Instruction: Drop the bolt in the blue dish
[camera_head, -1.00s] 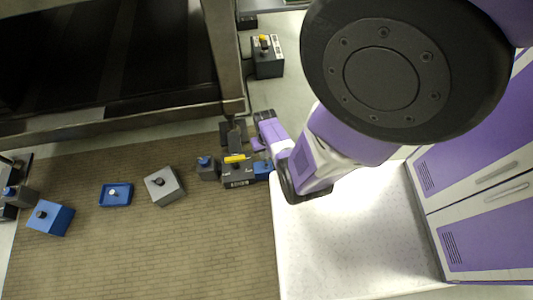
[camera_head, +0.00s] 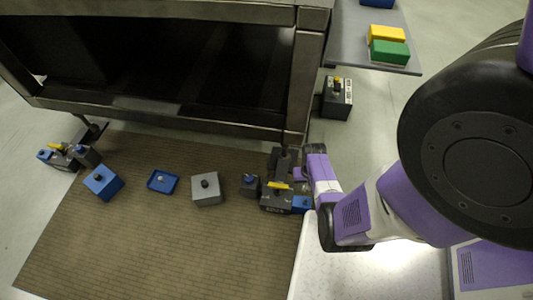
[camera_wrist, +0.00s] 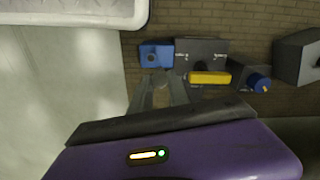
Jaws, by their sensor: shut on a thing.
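My gripper (camera_wrist: 160,92) is shut on a small grey thing, likely the bolt (camera_wrist: 161,97), mostly hidden between the fingers. In the head view my gripper (camera_head: 306,172) is beside the dark fixture with a yellow bar (camera_head: 278,186). The wrist view shows this fixture (camera_wrist: 205,48) just beyond the fingertips. A blue piece (camera_wrist: 155,54) with a grey round spot sits at its left there; in the head view this piece (camera_head: 303,204) is partly beside my wrist. A shallow blue dish (camera_head: 156,188) with a raised rim lies on the brown mat, with a small pale thing inside.
A grey box with a dark knob (camera_head: 206,189) and a blue box (camera_head: 103,182) stand on either side of the dish. A white-topped surface (camera_head: 330,275) is below my wrist. A dark bench frame (camera_head: 200,118) stands behind the mat. The mat's front (camera_head: 150,255) is clear.

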